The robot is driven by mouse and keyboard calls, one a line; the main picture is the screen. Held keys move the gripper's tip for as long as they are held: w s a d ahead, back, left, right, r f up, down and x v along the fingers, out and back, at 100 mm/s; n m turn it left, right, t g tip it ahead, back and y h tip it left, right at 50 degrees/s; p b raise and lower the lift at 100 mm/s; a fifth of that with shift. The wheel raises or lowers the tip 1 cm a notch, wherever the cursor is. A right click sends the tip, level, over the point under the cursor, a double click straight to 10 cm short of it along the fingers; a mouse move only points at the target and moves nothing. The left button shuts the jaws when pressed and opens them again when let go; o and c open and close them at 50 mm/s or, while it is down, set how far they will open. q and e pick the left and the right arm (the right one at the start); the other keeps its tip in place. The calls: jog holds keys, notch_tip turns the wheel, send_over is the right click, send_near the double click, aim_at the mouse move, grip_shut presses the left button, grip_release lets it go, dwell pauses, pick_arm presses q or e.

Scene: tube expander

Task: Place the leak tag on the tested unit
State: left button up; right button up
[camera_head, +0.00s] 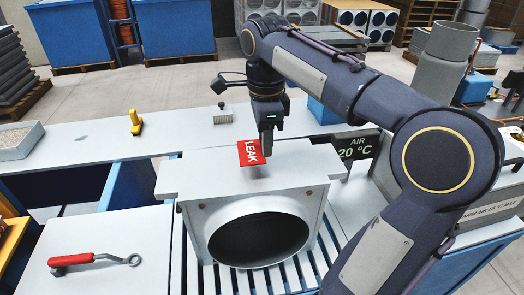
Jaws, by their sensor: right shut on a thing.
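The red leak tag (251,153), with "LEAK" in white letters, is at the top of the tested unit, near its back edge. The tested unit (195,214) is a pale grey box with a large round opening (258,240) in its front. My right gripper (266,150) points down from above and is shut on the tag. The tag is over the unit's flat top; I cannot tell whether it touches the surface. The right arm comes in from the right and covers part of the bench. My left gripper is not in view.
A dark sign reading "AIR 20 °C" (355,149) stands right of the unit. A red-handled wrench (95,260) lies on the panel at the lower left. A tray (18,140) is at far left.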

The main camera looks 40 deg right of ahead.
jog(key=f, duration=0.3)
jog(key=shift+w+a+f, duration=0.1)
jog(key=shift+w, duration=0.3)
jog(key=shift+f, duration=0.4)
jog(key=shift+f, duration=0.1)
jog(key=o, duration=1)
jog(key=shift+c, duration=0.2)
jog(key=shift+r, duration=0.2)
notch_tip(320, 180, up, 12)
jog(key=shift+f+p, duration=0.1)
jog(key=shift+p, duration=0.6)
